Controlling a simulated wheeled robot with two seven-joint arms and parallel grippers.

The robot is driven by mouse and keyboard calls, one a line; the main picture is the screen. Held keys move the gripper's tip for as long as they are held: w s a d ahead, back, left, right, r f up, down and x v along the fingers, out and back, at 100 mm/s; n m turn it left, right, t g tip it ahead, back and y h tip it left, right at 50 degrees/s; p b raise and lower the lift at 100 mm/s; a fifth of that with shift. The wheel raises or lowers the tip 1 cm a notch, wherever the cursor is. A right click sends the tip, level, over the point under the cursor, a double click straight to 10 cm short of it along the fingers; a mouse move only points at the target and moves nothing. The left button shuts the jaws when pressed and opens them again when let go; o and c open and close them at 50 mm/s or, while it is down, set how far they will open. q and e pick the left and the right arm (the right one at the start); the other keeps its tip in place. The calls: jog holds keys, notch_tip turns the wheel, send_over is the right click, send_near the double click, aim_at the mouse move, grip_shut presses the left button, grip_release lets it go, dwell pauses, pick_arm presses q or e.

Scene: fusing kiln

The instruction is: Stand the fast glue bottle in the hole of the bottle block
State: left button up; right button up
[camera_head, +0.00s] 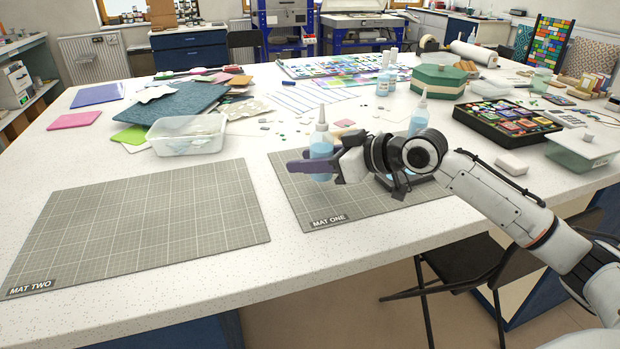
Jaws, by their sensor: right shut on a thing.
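My right gripper (318,165) is over the left part of MAT ONE (300,203), shut on a glue bottle (321,143). The bottle is upright, clear with pale blue liquid and a long pointed nozzle; no label can be read. A similar bottle (419,117) stands behind my right wrist, its lower part hidden. A dark block (424,180) on the mat is mostly hidden by my wrist; it looks like the bottle block, but its holes cannot be seen. I cannot tell whether the held bottle touches the mat. My left gripper is out of view.
MAT TWO (150,215) is bare at the left. A clear plastic tub (187,135) stands behind it. A green box (438,82), several bottles (387,75) and a black tray of coloured glass (507,122) stand farther back and right. A white block (511,165) lies right of MAT ONE.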

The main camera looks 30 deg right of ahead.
aim_at(309, 187)
notch_tip(309, 187, down, 4)
jog(key=shift+r, duration=0.1)
jog(key=o, duration=0.7)
jog(key=shift+c, duration=0.2)
jog(key=shift+s+d, duration=0.1)
jog(key=shift+s, duration=0.1)
jog(key=shift+v, duration=5.8)
